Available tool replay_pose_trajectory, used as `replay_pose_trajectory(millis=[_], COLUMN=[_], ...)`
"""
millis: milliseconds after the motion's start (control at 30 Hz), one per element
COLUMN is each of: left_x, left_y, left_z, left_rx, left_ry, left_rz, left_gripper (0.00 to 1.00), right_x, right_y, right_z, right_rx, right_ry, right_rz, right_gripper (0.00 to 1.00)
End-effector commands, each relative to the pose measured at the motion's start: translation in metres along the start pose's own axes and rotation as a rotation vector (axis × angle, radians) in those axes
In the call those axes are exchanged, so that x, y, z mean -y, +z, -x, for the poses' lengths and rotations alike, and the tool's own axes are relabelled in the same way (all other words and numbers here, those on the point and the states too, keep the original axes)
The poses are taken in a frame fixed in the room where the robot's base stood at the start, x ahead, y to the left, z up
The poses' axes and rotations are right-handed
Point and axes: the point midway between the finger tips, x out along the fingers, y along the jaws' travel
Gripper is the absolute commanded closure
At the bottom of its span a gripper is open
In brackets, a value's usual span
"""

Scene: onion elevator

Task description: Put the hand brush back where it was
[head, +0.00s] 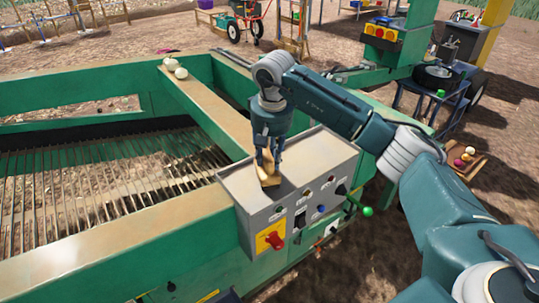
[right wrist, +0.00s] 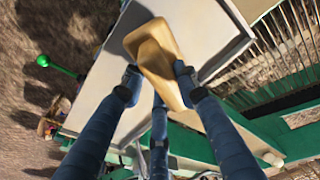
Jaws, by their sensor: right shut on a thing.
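The hand brush (right wrist: 152,48), of which a tan wooden-looking body shows, is in my right gripper (head: 268,158). In the right wrist view the fingers are shut on both sides of it. In the head view the brush (head: 268,181) is below the fingers, at the top of the grey control box (head: 228,187). I cannot tell whether it touches the box. Its bristles are not visible. My left gripper is not in view.
The box has a red knob (head: 274,240), switches and a green-tipped lever (head: 366,210). Left of it lies the green machine frame with a bed of metal bars (head: 70,195). Pale onions (head: 175,67) lie on the far beam. A blue cart (head: 432,104) stands at the right.

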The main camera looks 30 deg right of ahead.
Motion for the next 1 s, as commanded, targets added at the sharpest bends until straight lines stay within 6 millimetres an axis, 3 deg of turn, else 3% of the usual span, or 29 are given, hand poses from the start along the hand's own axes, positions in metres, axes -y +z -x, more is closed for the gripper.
replay_pose_trajectory(millis=[467,500,567,1000], left_x=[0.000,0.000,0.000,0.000], left_y=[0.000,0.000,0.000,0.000], left_z=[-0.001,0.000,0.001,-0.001], left_rx=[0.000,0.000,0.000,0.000], left_ry=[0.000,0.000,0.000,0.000], left_rz=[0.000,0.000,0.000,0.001], left_gripper=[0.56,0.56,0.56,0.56], right_x=[0.000,0.000,0.000,0.000], right_y=[0.001,0.001,0.002,0.000], right_z=[-0.012,-0.011,-0.011,-0.002], right_rx=[-0.003,-0.002,-0.002,-0.003], right_ry=[0.000,0.000,0.000,-0.001], right_rz=[0.000,0.000,0.000,0.000], right_gripper=[0.91,0.64,0.52,0.51])
